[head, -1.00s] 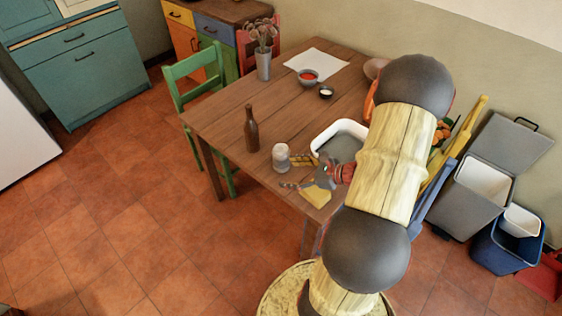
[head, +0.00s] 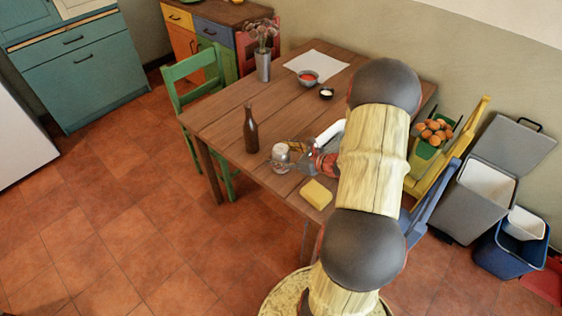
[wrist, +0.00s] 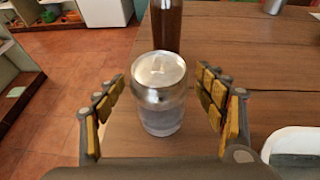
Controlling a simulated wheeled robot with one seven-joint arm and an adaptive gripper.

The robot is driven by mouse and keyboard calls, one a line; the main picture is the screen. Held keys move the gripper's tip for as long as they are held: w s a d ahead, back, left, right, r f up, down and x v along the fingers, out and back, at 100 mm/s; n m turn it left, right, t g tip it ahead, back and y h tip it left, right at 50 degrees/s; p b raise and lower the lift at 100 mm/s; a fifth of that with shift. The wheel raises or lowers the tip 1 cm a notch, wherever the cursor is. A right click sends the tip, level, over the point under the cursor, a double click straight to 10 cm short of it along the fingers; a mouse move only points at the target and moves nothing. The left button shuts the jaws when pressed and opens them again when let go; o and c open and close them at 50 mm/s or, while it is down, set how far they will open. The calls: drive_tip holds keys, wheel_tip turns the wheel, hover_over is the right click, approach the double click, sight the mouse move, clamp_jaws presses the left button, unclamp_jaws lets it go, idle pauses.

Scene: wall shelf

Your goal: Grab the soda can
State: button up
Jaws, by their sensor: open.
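The soda can (wrist: 160,95) is silver-white and stands upright on the wooden table. In the wrist view it is between the two yellow-padded fingers of my gripper (wrist: 160,100), with a gap on each side. My gripper is open. In the head view the can (head: 280,156) stands near the table's front left edge, and my gripper (head: 287,158) is around it, partly hidden by my arm.
A brown bottle (head: 250,130) stands just behind the can and also shows in the wrist view (wrist: 166,25). A yellow sponge-like block (head: 316,194) lies at the near edge. A white-rimmed tray (wrist: 285,140) is to the right. Bowls and a vase (head: 263,65) stand farther back.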

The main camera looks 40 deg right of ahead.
drive_tip(key=c, duration=0.3)
drive_tip(key=c, duration=0.6)
drive_tip(key=shift+r, duration=0.1)
